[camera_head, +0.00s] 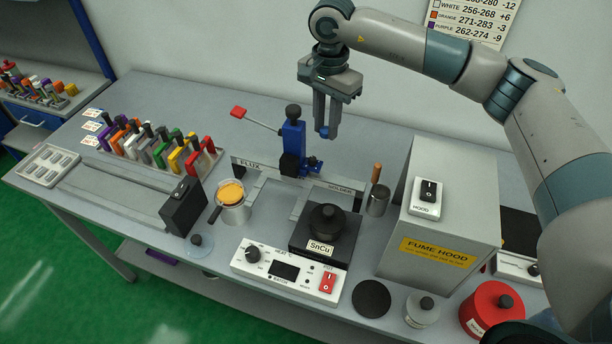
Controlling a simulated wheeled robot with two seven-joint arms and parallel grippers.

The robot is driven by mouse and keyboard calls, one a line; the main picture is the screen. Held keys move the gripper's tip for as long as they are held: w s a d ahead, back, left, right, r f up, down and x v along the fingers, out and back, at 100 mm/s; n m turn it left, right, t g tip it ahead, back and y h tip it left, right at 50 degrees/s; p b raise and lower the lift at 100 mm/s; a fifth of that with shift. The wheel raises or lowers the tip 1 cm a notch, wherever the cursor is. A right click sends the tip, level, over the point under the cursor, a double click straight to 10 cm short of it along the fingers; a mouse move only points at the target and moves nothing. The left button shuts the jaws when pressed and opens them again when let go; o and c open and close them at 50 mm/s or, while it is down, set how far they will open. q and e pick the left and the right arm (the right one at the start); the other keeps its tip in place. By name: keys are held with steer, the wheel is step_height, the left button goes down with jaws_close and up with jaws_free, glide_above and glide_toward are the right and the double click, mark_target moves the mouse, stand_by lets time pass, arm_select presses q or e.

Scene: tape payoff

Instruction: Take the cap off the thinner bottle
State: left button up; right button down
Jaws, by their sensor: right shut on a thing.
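My right gripper (325,130) reaches down from above over the back of the bench. Its fingers are close together on a small blue piece (325,132), mostly hidden between the fingertips; I cannot tell if it is a cap. It is just right of a blue upright device (293,140) with a black knob and a red-ended lever. No bottle can be surely read as the thinner. A red round container (490,308) with a dark knob and a small white container (422,309) with a dark top stand at the front right. My left gripper is not in view.
A grey fume hood box (443,215) stands right of centre. A SnCu pot (326,230) sits behind a control box (290,274). A rack of coloured handles (155,150) is at the left, and a cup with orange contents (233,205) nearer the middle.

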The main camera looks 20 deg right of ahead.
step_height(320, 180, down, 13)
steer(key=p, duration=0.4)
steer(key=shift+r+p, duration=0.2)
steer(key=shift+p, duration=0.15)
steer(key=shift+f, duration=0.45)
steer(key=shift+f, duration=0.1)
step_height(320, 180, down, 4)
steer(key=shift+r+p, duration=0.2)
steer(key=shift+p, duration=0.7)
steer(key=shift+f, duration=0.35)
